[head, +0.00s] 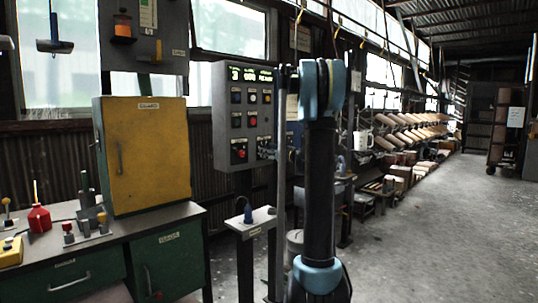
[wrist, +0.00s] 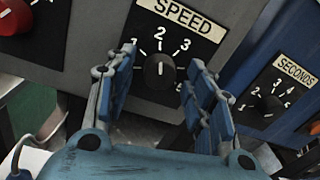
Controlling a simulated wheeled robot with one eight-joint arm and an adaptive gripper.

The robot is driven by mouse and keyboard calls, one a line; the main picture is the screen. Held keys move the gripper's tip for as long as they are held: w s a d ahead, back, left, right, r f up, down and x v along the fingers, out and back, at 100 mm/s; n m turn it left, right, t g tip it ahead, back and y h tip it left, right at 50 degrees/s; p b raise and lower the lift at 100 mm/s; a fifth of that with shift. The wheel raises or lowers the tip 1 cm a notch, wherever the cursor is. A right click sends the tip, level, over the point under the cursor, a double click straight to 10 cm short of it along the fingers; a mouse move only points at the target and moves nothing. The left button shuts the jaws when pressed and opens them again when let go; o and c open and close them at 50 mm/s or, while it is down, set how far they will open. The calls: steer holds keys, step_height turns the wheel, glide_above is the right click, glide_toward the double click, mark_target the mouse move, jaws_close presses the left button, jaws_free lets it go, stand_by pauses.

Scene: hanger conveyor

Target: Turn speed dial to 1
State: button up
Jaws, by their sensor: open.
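The black speed dial (wrist: 160,70) sits on a dark plate under a "SPEED" label (wrist: 182,17) in the wrist view. The numbers 1, 2 and 3 show around its top, and its pale mark appears to point up toward 2. My gripper (wrist: 160,72) is open, with one blue finger to the left of the dial and one to the right. I cannot tell whether either finger touches it. In the head view, the grey control panel (head: 227,150) stands left of my arm, which hides my gripper and the dial there.
In the wrist view, a "SECONDS" dial (wrist: 270,104) is on a blue panel at right and a red knob (wrist: 14,16) is at upper left. In the head view, a yellow cabinet (head: 148,165) on a bench (head: 150,222) and a small stand (head: 250,227) are nearby.

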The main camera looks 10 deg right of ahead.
steer(key=c, duration=1.1)
steer(key=shift+d, duration=0.1)
steer(key=shift+n, duration=4.5)
steer(key=shift+s+f, duration=0.1)
